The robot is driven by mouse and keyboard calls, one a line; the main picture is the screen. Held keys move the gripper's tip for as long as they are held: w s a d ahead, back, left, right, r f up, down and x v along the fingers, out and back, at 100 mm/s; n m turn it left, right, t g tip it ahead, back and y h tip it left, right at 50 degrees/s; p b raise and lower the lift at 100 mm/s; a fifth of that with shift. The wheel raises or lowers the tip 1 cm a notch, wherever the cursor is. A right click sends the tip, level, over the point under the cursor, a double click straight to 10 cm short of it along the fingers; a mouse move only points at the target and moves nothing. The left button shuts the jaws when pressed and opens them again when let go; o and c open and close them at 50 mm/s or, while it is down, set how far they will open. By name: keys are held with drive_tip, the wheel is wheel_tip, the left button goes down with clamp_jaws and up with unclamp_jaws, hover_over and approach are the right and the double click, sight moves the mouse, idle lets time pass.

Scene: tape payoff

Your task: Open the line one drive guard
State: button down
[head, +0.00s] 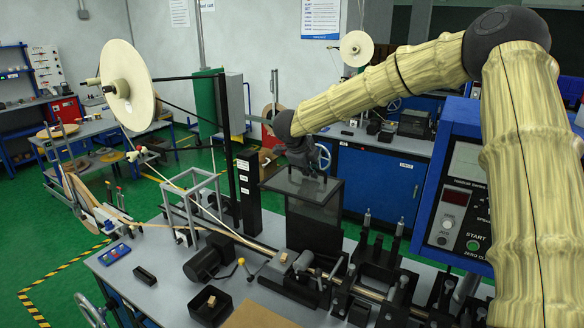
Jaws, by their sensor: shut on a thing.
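A dark, see-through guard panel (301,189) with a dark frame stands over the machine on the bench, right of the middle of the head view. I take it for the line one drive guard, though I cannot read a label on it. My gripper (319,177) is at the guard's upper edge, shut on it. The fingers are small and dark here, so the exact spot they hold is hard to make out. A dark block-like part (313,228) is below the panel. I cannot tell the guard's exact angle.
A black post (248,188) with white labels stands left of the guard. A blue control cabinet (461,190) with a START button is at the right. Rollers and clamps (367,275) fill the bench front. A large cream reel (127,86) hangs at upper left.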

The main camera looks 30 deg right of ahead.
drive_tip(key=shift+w+d+g+y+p, duration=0.3)
drive_tip(key=shift+d+y+p, duration=0.15)
drive_tip(key=shift+d, duration=0.4)
drive_tip(key=shift+f, duration=0.1)
drive_tip(key=shift+a, duration=0.1)
drive_tip(key=c, duration=1.5)
unclamp_jaws()
drive_tip(key=shift+a+r, duration=0.2)
drive_tip(key=shift+r, duration=0.4)
drive_tip(key=v, duration=1.1)
drive_tip(key=shift+s+f, duration=0.1)
drive_tip(key=shift+s, duration=0.05)
drive_tip(key=shift+f, duration=0.1)
